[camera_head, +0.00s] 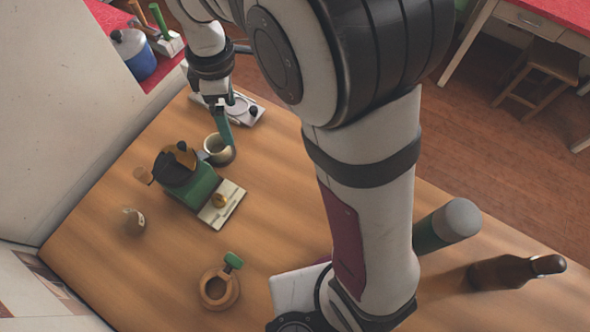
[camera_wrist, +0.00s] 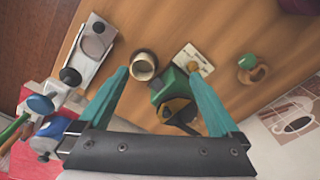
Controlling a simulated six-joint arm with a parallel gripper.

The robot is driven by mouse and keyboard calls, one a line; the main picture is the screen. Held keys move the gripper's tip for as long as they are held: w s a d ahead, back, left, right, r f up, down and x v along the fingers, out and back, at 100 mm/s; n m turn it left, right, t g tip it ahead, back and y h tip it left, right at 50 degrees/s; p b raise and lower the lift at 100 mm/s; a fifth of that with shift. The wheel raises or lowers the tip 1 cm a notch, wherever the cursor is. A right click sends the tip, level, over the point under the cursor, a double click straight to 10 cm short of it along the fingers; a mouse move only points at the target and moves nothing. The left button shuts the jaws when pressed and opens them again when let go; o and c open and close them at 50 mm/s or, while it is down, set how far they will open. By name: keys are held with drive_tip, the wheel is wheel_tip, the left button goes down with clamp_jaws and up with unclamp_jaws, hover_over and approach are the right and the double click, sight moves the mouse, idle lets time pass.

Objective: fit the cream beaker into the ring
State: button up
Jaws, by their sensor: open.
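The cream beaker (camera_head: 211,146) stands upright on the wooden counter, its mouth facing up and its inside dark. In the wrist view the beaker (camera_wrist: 144,72) shows between my fingers, close to the left one. My gripper (camera_head: 225,130) is open and empty, its teal fingers pointing down. In the head view a finger overlaps the beaker; I cannot tell whether it touches. In the wrist view my gripper (camera_wrist: 157,77) spans both the beaker and a green box. A wooden ring (camera_head: 208,295) with a green block lies toward the front; it also shows in the wrist view (camera_wrist: 259,74).
A green grinder-like box (camera_head: 202,188) with a dark top and a pale knobbed plate (camera_head: 232,205) stands near the beaker. A metal tray (camera_head: 252,117) lies behind it. A dark bottle (camera_head: 500,272) and a green-grey cylinder (camera_head: 455,220) stand at right. Bare wood surrounds the ring.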

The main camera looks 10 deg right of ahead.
drive_tip(key=s+d+r+m, duration=0.1)
drive_tip(key=s+d+m, duration=0.2)
drive_tip(key=s+m, duration=0.4)
drive_tip(key=s+d+r+m+y, duration=0.1)
drive_tip(key=s+d+m, duration=0.2)
drive_tip(key=s+m, duration=0.4)
drive_tip(key=s+d+r+m, duration=0.1)
drive_tip(key=s+d+m, duration=0.2)
drive_tip(key=s+m, duration=0.4)
drive_tip(key=shift+s+d+r+m, duration=0.3)
drive_tip(key=shift+s, duration=0.25)
